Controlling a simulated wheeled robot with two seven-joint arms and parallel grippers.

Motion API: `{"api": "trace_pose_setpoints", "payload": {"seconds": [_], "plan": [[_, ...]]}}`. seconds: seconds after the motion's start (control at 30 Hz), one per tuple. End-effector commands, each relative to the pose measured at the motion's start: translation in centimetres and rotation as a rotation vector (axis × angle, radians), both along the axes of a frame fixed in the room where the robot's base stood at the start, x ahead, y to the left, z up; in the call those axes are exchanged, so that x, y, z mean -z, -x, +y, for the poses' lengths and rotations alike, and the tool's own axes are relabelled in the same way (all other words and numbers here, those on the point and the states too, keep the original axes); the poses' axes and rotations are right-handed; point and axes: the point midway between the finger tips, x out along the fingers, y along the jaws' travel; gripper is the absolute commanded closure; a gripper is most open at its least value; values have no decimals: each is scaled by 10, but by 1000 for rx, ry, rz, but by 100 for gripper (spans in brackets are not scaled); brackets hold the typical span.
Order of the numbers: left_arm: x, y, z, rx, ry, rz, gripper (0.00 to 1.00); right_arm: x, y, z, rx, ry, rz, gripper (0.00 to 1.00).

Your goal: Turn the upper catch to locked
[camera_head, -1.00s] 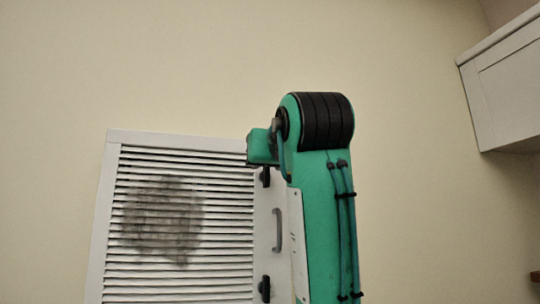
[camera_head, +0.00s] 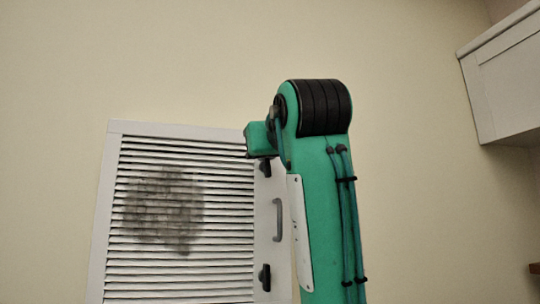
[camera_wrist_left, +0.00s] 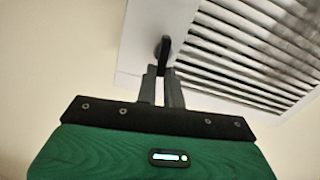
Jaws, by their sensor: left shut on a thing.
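The upper catch (camera_head: 265,168) is a small black lever on the right border of a white louvred panel (camera_head: 112,215). It looks roughly upright in the head view. In the left wrist view the upper catch (camera_wrist_left: 165,47) sticks out beyond my left gripper (camera_wrist_left: 165,72). The two grey fingers are closed around its near end. In the head view my green left arm stands just right of the panel, and its hand sits by the upper catch; the fingertips are hard to make out there. My right gripper is not in view.
A lower black catch (camera_head: 265,277) and a grey handle (camera_head: 278,220) sit on the same border. A dark smudge (camera_head: 165,210) covers some slats. A white cabinet (camera_head: 505,85) hangs at the upper right. The wall above the panel is bare.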

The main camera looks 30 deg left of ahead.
Motion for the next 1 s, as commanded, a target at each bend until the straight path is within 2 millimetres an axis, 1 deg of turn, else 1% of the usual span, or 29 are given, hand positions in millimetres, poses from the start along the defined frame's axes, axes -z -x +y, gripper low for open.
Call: {"api": "trace_pose_setpoints", "payload": {"seconds": [0.1, 0.4, 0.67, 1.0], "plan": [[2, 2, 1, 2, 62, -75, 100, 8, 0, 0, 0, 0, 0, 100], [4, 6, 4, 1, 246, -290, 100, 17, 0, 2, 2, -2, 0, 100], [6, 9, 7, 2, 407, -477, 100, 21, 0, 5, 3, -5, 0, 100], [10, 12, 10, 1, 618, -723, 100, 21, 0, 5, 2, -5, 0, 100]]}}
